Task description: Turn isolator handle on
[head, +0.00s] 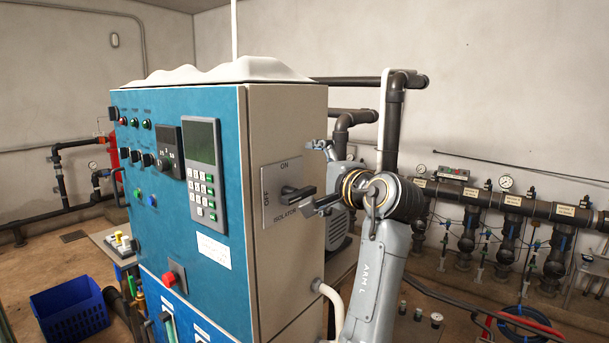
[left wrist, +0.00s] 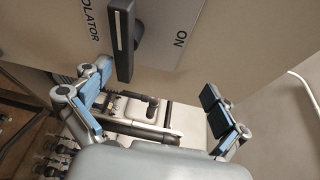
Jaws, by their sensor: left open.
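The isolator handle (head: 298,193) is a black bar on a grey plate (head: 281,172) on the cabinet's beige side. The plate reads ON at the top, OFF at the left and ISOLATOR below. The handle lies level, in line with OFF. In the left wrist view the handle (left wrist: 122,40) is upright at the top, with ON to its right. My left gripper (head: 318,176) is open and empty in front of the plate. In the left wrist view its fingers (left wrist: 155,92) are wide apart, below the handle's near end. I see no grip on the handle. My right gripper is not in view.
The blue-fronted cabinet (head: 170,235) carries buttons, a keypad and a red knob. A grey motor-like housing (head: 340,225) and dark pipes (head: 392,120) stand behind my left arm. A manifold (head: 500,200) runs along the right wall. A blue crate (head: 70,312) sits at lower left.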

